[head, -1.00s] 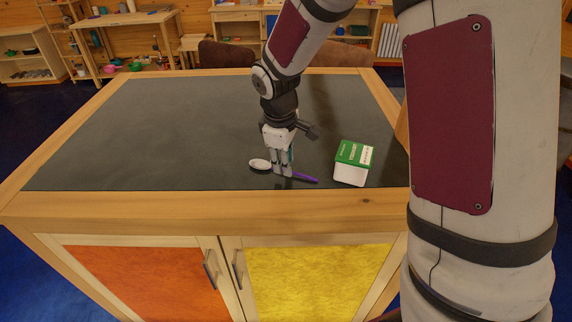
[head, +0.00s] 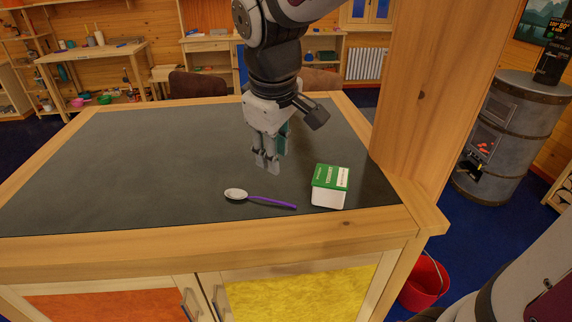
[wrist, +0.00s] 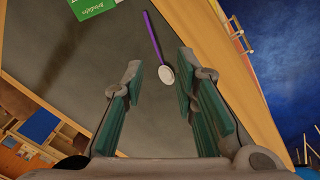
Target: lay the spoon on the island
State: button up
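The spoon (head: 262,199) has a pale oval bowl and a purple handle. It lies flat on the dark top of the island (head: 140,170), near the front edge, with its handle toward the right. My gripper (head: 266,164) is above and behind the spoon in the head view, apart from it and empty. In the wrist view the fingers of my gripper (wrist: 160,95) stand wide apart, and the spoon (wrist: 160,55) lies beyond them with its bowl toward me.
A wooden post (head: 425,100) rises at the island's right corner. A stove (head: 500,135) and a red bucket (head: 424,282) are farther right. The island's left part is clear.

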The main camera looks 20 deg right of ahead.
jog(key=s+r+m+t, duration=0.1)
jog(key=s+m, duration=0.2)
jog(key=s, duration=0.4)
jog(key=s+r+m+t+y, duration=0.1)
jog(key=s+m, duration=0.2)
jog(key=s, duration=0.4)
jog(key=shift+s+d+r+t, duration=0.2)
jog(key=shift+r+t, duration=0.1)
jog(key=shift+r, duration=0.1)
